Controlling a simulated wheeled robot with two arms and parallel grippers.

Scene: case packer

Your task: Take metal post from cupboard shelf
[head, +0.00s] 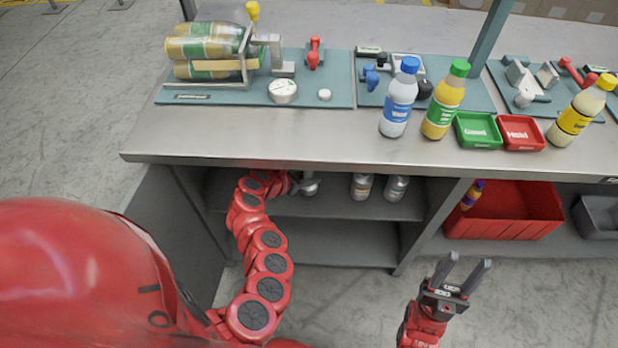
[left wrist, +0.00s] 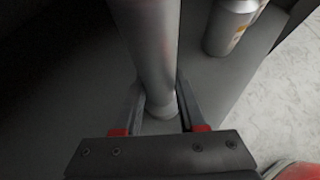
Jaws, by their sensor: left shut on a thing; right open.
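The metal post (left wrist: 152,45) is a grey cylinder standing between the fingers of my left gripper (left wrist: 160,108) in the left wrist view. The fingers are shut on it, low down near its rounded end. In the head view a small part of the post (head: 310,186) shows under the bench top, inside the cupboard. My left arm reaches onto the cupboard shelf (head: 340,206) there, and its gripper is mostly hidden. My right gripper (head: 464,274) is open and empty, in front of the bench.
Two grey cans (head: 362,187) (head: 397,188) stand on the shelf right of the post; one also shows in the left wrist view (left wrist: 230,25). The bench top (head: 340,135) overhangs the shelf. A cupboard side wall (head: 160,215) stands left, a red crate (head: 510,225) right.

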